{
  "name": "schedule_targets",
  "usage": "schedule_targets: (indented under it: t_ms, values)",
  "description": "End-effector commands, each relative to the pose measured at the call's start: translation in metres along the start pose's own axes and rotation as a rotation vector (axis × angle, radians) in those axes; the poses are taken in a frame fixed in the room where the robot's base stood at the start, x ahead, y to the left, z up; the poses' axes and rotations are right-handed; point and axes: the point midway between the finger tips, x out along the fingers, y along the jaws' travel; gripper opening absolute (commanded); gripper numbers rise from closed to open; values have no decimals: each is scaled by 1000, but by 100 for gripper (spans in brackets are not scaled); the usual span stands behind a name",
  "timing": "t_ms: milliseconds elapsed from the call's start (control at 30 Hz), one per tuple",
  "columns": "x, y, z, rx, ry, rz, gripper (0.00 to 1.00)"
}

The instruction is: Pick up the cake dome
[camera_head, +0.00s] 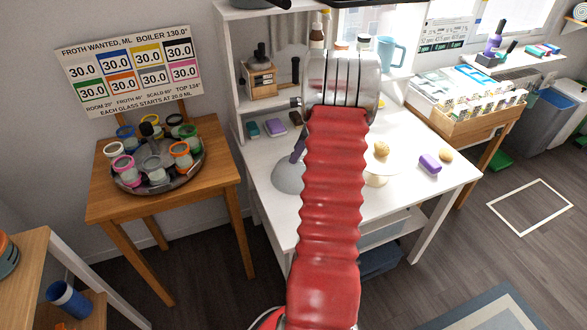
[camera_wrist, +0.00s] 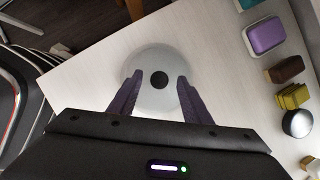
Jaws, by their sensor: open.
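The cake dome is a pale grey, rounded dome (camera_head: 288,179) on the white table (camera_head: 262,213), left of my red arm, which hides part of it. In the wrist view the dome (camera_wrist: 155,54) is seen from above, with a dark round knob (camera_wrist: 159,79) at its centre. My gripper (camera_wrist: 158,84) is open, with its two purple fingers on either side of the knob over the dome. I cannot tell whether the fingers touch it. In the head view one purple finger (camera_head: 298,148) shows just above the dome.
Small coloured blocks lie by the table's back edge, including a purple one (camera_wrist: 265,36). A wooden side table (camera_head: 110,208) stands left.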

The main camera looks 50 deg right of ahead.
Motion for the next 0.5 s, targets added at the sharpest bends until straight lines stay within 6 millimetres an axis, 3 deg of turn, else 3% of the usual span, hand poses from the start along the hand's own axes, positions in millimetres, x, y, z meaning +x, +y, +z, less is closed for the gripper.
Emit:
schedule_targets:
  t_ms: [133, 500]
  values:
    - [12, 0, 0, 0, 0, 0, 44]
    - [12, 0, 0, -1, 0, -1, 44]
